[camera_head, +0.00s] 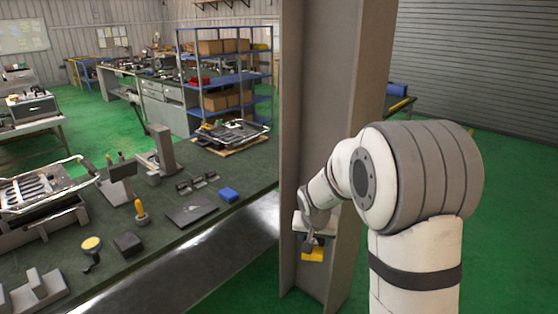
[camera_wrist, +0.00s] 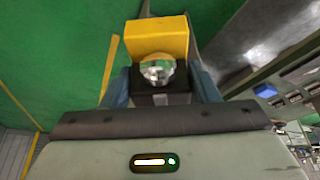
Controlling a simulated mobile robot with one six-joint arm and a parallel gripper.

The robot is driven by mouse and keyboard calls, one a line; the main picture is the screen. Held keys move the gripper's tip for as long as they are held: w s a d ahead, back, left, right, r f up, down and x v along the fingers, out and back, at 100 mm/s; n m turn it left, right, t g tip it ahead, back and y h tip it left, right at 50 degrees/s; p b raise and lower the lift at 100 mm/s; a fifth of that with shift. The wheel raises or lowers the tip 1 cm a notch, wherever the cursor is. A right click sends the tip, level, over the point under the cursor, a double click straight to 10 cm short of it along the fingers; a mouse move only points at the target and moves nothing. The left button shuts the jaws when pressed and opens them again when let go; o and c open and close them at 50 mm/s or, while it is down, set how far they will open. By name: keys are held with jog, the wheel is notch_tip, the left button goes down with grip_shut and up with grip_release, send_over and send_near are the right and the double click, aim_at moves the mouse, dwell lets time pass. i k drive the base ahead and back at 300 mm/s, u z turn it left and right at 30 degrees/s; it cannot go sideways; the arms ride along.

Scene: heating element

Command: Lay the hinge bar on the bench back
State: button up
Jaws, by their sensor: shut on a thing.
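My gripper (camera_head: 308,240) hangs low in front of a grey steel column, right of the workbench and clear of it. It is shut on a yellow piece (camera_head: 313,255), which I take to be the hinge bar. In the wrist view this piece (camera_wrist: 157,35) shows a yellow block, with a shiny rounded metal part and a black block nearer the camera. The blue-grey fingers (camera_wrist: 162,88) close on it from both sides. Its full length does not show. The bench (camera_head: 235,168) has a dark green top.
The grey column (camera_head: 325,120) stands upright between the bench and my upper arm. On the bench are a blue block (camera_head: 228,194), a flat dark plate (camera_head: 191,211), a yellow-handled tool (camera_head: 140,208) and a wire-handled tray (camera_head: 232,133). Some bare top lies between them.

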aim_at(276, 165)
jog(key=u, duration=0.35)
jog(key=i, duration=2.35)
